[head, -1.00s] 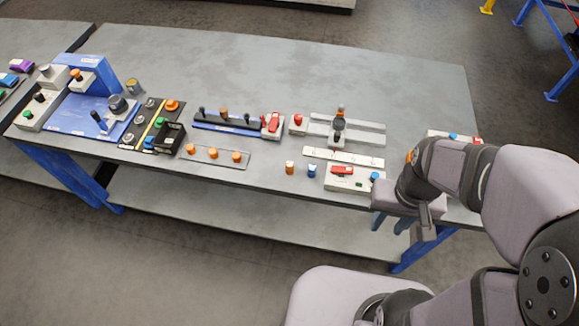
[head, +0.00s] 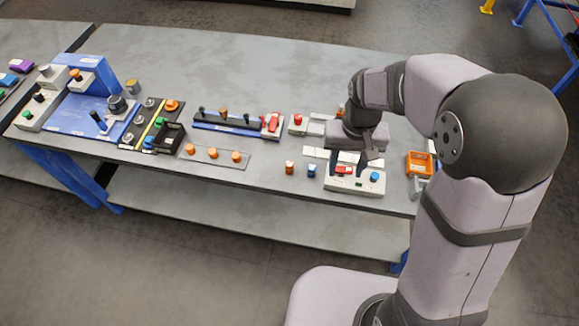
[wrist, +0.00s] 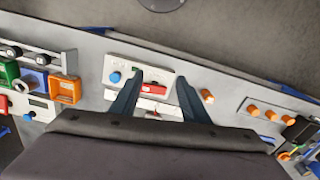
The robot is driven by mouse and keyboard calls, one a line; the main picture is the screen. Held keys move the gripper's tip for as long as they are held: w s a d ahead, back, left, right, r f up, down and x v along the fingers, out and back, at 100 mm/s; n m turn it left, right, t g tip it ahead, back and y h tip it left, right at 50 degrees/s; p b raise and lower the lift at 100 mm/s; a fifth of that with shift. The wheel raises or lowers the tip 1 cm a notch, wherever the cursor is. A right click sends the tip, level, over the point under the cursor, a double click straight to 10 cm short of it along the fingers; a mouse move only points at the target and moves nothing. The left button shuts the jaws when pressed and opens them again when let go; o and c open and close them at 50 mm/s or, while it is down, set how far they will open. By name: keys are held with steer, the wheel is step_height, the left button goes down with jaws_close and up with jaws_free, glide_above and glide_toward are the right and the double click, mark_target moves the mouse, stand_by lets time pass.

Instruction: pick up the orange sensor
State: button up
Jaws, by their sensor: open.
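A small upright orange cylinder (head: 289,168), which looks like the orange sensor, stands on the grey table near its front edge. It also shows in the wrist view (wrist: 207,95), just right of the right finger.
The white control box (head: 362,189) has a blue knob. A flat plate (head: 225,158) with three orange knobs lies to the left. An orange bin (head: 421,164) stands to the right. A dark rail (head: 229,124) and red-topped parts lie behind. Bare table surrounds the orange cylinder's front and left.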

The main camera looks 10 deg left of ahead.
steer(key=n, duration=0.2)
glide_above(289, 163)
step_height(289, 163, down, 4)
steer(key=shift+f, duration=0.15)
steer(key=shift+s+d+f+m+p, duration=0.1)
steer(key=shift+f+m+p, duration=0.2)
steer(key=shift+f+p, duration=1.2)
steer(key=shift+f, duration=2.15)
jaws_close()
